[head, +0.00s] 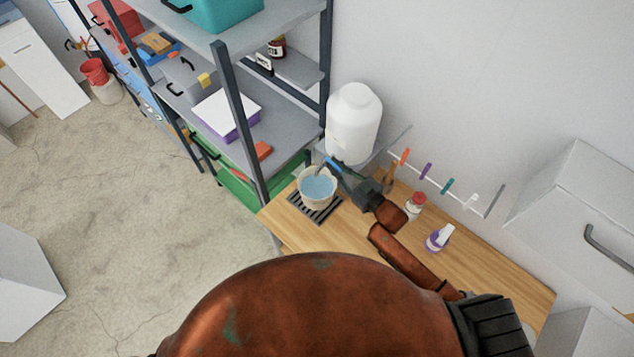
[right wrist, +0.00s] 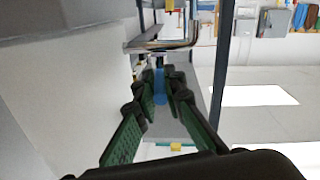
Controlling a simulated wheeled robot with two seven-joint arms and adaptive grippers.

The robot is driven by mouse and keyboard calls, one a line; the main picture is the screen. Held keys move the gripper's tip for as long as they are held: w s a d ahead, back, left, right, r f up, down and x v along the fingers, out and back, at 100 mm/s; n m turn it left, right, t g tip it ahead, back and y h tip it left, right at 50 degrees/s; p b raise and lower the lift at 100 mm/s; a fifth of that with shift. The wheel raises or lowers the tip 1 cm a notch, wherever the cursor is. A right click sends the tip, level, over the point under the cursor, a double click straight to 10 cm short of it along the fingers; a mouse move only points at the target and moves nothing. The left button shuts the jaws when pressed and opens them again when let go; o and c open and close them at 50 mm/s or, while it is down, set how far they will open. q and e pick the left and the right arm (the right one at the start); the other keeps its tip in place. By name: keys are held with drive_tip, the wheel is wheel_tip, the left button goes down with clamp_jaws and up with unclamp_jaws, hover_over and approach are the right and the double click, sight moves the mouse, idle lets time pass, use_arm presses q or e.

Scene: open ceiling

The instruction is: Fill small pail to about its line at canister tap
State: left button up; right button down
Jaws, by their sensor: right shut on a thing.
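The white canister (head: 353,122) stands on a small shelf against the wall. Its tap has a blue lever (head: 332,163), which also shows in the right wrist view (right wrist: 160,92) between the fingers. The small cream pail (head: 302,197) stands upright on a dark slatted drip grate (head: 322,216) below the tap. Blue water (head: 318,186) shows inside it; its fill line cannot be made out from above. My right gripper (head: 338,171) is shut on the blue lever, just above the pail's right rim. My left gripper is not in view.
The wooden bench (head: 480,285) holds a red-capped bottle (head: 415,204) and a purple-and-white bottle (head: 438,238) right of my right arm. A wall rail (head: 437,180) carries several coloured clips. Metal shelving (head: 235,95) rises on the left, close to the pail.

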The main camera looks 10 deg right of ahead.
drive_tip(key=shift+w+d+n+g+y+b, duration=0.15)
drive_tip(key=shift+d+n+g+y+b, duration=0.2)
drive_tip(key=shift+n+g+y+b, duration=0.5)
drive_tip(key=shift+y, duration=0.35)
drive_tip(key=c, duration=1.9)
unclamp_jaws()
drive_tip(key=shift+w, duration=0.1)
